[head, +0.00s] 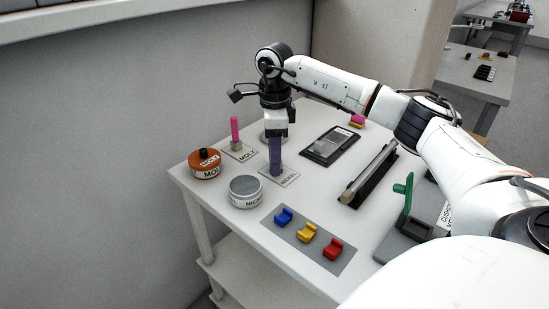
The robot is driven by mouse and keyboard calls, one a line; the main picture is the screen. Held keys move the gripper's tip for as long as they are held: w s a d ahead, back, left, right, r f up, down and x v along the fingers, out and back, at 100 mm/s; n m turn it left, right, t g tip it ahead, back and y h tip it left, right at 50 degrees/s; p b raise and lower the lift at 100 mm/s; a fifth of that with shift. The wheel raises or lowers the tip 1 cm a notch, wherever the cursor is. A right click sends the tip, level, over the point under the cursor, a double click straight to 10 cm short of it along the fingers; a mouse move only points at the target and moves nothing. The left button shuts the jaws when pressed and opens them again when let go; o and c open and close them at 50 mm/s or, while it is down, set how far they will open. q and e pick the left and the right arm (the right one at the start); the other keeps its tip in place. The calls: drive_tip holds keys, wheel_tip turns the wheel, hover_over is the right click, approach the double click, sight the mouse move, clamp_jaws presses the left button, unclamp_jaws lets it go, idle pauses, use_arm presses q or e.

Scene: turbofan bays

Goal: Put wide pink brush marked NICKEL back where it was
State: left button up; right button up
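My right gripper (276,131) points straight down at the top of an upright purple handle (276,155). Its fingertips meet or overlap the handle's top; whether they are closed on it is too small to tell. The handle's lower end is over or on a pale card marked NICKEL (289,180). A bright pink, upright brush (235,130) stands on a card marked MOLY (248,156), left of the gripper. No wide pink brush with a readable NICKEL mark shows. A grey-topped tin marked NICKEL (245,192) stands in front. My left gripper is not in view.
A mat (286,239) holds blue, yellow and red blocks. A black tray (330,145), a long bar (370,174), a green upright part (407,197) and a pink-yellow item (357,121) lie rightward. A wall is behind.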

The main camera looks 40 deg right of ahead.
wheel_tip(320, 180, up, 12)
drive_tip(key=shift+f, duration=0.1)
idle(0.5)
